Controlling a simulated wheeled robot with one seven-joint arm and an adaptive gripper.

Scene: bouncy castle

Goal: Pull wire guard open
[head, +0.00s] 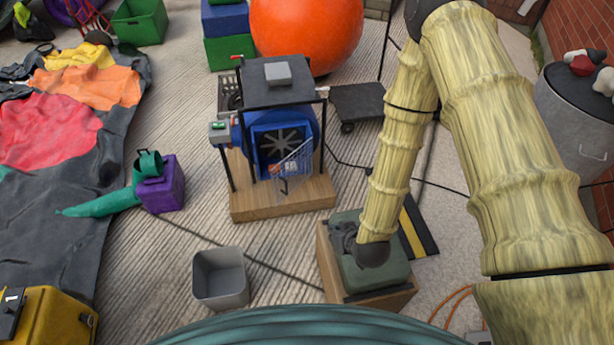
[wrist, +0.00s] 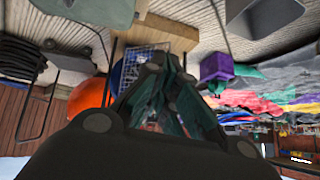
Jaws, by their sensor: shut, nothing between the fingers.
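The wire guard (head: 294,170) is a pale mesh panel with a small dark handle low on its left side, at the front of the blue blower (head: 256,168). It stands at an angle to the fan's face, its left edge outward, and much of the fan (head: 284,143) shows uncovered. My gripper (head: 345,236) is small and dark in the head view, to the right and nearer than the guard, apart from it. In the wrist view my gripper (wrist: 160,66) has its dark green fingers shut and empty, overlapping part of the guard (wrist: 140,57).
The blower stands on a wooden base (head: 283,205) inside a dark frame. A green block on a wooden stand (head: 372,280) is below my gripper. A grey bin (head: 220,278) stands front left, a purple box (head: 162,185) farther left. Cables cross the floor.

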